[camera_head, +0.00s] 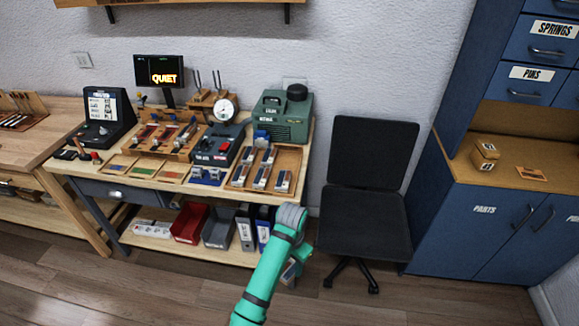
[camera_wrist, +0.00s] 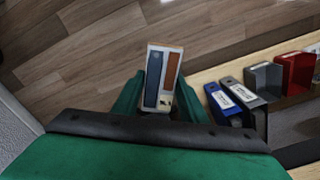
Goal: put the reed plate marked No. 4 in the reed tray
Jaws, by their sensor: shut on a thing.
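My gripper (camera_wrist: 163,97) is shut on a pale plate (camera_wrist: 171,57) with a blue strip and an orange strip, seen end-up between the green fingers in the wrist view. No number is readable on it, so I cannot confirm that it is No. 4. In the head view the held plate (camera_head: 289,273) is partly hidden behind my arm, in front of the bench's right end, below the top. A wooden tray (camera_head: 301,159) on the bench's right holds several similar pale blocks with dark strips. I cannot read a label on it.
Another wooden rack (camera_head: 183,155) and a dark device with a red button (camera_head: 221,144) stand left of the tray. A green machine (camera_head: 283,118) is behind it. Binders (camera_head: 245,229) and bins fill the lower shelf. A black chair (camera_head: 365,222) stands at right.

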